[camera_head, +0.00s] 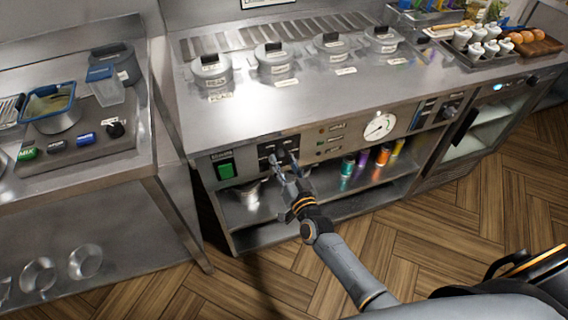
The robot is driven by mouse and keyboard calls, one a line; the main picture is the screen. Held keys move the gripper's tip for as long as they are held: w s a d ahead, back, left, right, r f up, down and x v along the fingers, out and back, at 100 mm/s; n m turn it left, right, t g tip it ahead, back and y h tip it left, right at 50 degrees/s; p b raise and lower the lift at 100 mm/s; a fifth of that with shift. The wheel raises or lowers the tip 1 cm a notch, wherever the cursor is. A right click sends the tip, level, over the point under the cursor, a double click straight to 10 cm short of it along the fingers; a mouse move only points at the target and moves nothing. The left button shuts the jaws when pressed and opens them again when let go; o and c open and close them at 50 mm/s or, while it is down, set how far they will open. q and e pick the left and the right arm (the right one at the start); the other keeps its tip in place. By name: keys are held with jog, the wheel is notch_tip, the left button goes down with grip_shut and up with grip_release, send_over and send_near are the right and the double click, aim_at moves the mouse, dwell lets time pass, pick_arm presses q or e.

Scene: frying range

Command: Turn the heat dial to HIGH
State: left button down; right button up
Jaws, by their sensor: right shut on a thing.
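My right gripper (284,165) reaches up from the lower right to the front panel of the steel counter. Its fingers are shut at a dark control plate (267,149), on what looks like the heat dial. The fingers cover most of the dial, so I cannot read its setting. My left gripper is not in view.
A green switch (225,169) is left of the plate; a round white gauge (379,126) and another dark knob (449,111) are to the right. Several coloured shakers (383,156) stand on the shelf below. Lidded pots (276,62) line the countertop. Wooden floor lies in front.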

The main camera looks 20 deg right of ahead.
jog(key=m+b, duration=0.1)
jog(key=m, duration=0.3)
jog(key=shift+f+m, duration=0.1)
jog(key=shift+m, duration=0.2)
jog(key=m+b, duration=0.1)
jog(key=m, duration=0.2)
jog(key=shift+m, duration=0.4)
jog(key=m+b, duration=0.1)
jog(key=m, duration=0.3)
jog(key=shift+m+b, duration=0.3)
jog(key=shift+b, duration=0.1)
jog(key=m+b, duration=0.1)
jog(key=m, duration=0.2)
jog(key=shift+m, duration=0.4)
jog(key=m+b, duration=0.1)
jog(key=m, duration=0.2)
jog(key=shift+m+h, duration=0.3)
jog(key=shift+m, duration=0.1)
jog(key=m+b, duration=0.1)
jog(key=m, duration=0.2)
jog(key=shift+m, duration=0.3)
jog(key=m, duration=0.3)
jog(key=shift+a+m, duration=0.1)
jog(key=shift+m, duration=2)
